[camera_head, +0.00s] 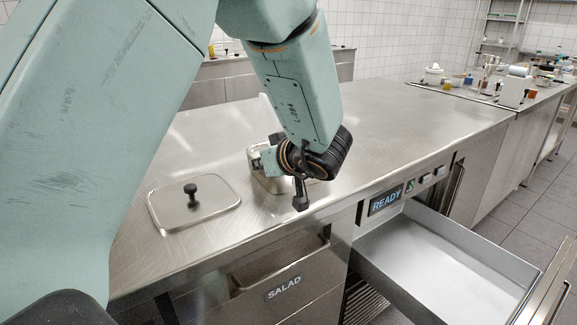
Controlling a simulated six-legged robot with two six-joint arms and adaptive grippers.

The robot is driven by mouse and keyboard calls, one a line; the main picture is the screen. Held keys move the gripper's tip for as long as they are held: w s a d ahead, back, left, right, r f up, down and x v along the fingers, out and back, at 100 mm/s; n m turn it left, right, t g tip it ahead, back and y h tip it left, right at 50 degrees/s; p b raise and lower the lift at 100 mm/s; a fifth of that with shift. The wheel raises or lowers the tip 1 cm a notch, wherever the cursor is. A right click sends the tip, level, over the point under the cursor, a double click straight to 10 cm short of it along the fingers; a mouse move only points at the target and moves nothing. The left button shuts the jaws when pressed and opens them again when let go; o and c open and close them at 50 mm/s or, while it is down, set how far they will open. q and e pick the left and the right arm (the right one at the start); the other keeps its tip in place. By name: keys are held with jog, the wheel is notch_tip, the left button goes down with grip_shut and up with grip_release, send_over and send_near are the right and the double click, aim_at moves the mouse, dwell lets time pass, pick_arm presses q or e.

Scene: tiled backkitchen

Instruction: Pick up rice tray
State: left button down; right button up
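A small steel tray (268,185), possibly the rice tray, is at the counter's front edge, mostly hidden behind my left gripper; its contents do not show. A flat steel lid (190,206) with a black knob lies on the counter to its left. My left gripper (298,188) comes down from above over the tray, with a dark finger pointing downward near its front side. The frame does not show clearly whether the fingers are apart or touch the tray. My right gripper is out of view.
The steel counter (380,125) is clear behind and right of the tray. An open drawer (440,265) with a white inside juts out at lower right, by a "READY" sign (386,200). A closed "SALAD" drawer (290,285) is below the tray. Kitchen items stand farther right.

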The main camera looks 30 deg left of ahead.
pick_arm(q)
jog(key=shift+w+a, duration=0.1)
dwell(0.5)
notch_tip(320, 180, up, 10)
jog(key=p, duration=0.4)
